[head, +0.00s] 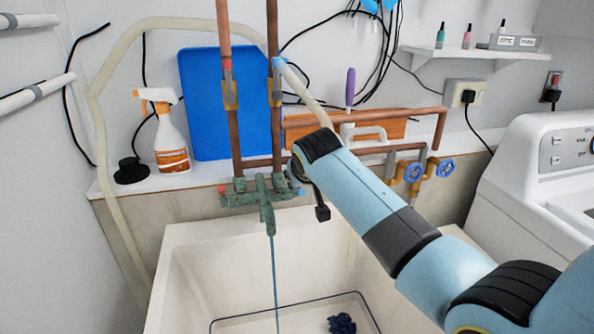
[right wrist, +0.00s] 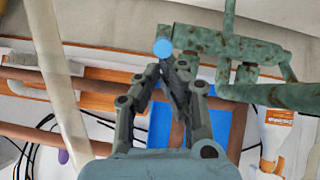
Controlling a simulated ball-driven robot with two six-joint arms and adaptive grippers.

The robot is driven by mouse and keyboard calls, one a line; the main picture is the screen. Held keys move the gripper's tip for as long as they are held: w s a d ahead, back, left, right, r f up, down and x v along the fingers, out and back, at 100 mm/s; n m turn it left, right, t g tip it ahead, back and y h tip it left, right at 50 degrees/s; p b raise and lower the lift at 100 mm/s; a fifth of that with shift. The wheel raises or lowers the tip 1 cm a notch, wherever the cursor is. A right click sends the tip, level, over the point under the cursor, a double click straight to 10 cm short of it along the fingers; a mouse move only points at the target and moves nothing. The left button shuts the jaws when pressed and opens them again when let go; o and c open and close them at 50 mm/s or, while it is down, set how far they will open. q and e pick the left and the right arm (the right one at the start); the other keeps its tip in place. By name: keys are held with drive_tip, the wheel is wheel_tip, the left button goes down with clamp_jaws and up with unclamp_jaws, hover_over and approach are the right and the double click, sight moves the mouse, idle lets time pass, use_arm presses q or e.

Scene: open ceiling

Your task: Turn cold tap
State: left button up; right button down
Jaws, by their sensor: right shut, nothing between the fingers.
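The tap (head: 265,197) is a weathered green fixture above the sink, with a red-marked end (head: 222,189) at the left and a blue-marked cold end (head: 301,191) at the right. A thin blue stream (head: 275,275) runs down from its spout. In the right wrist view, the cold tap's round blue cap (right wrist: 162,47) sits just beyond my right gripper (right wrist: 172,68), close to the fingertips; I cannot tell if they touch. The right gripper is shut and empty. In the head view it is mostly hidden behind my wrist. My left gripper is out of view.
The sink (head: 200,270) holds a dark blue cloth (head: 341,324). Copper pipes (head: 232,130) rise behind the tap. A spray bottle (head: 168,135) and blue board (head: 205,100) stand on the ledge. Blue valves (head: 414,172) and a white washer (head: 530,170) are at right.

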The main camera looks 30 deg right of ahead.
sight(302, 194)
drive_tip(key=f+t+b, duration=0.1)
drive_tip(key=s+f+t+b, duration=0.1)
drive_tip(key=b, duration=0.1)
drive_tip(key=shift+s+a+h, duration=0.15)
drive_tip(key=shift+s+h, duration=0.15)
drive_tip(key=shift+h, duration=0.1)
drive_tip(key=shift+s+a+f+t+b, duration=0.1)
drive_tip(key=shift+s+f+t+b, duration=0.15)
drive_tip(key=shift+t+b, duration=0.55)
drive_tip(key=shift+s+f, duration=0.1)
drive_tip(key=shift+s, duration=0.05)
drive_tip(key=shift+b, duration=0.3)
drive_tip(key=shift+s, duration=0.1)
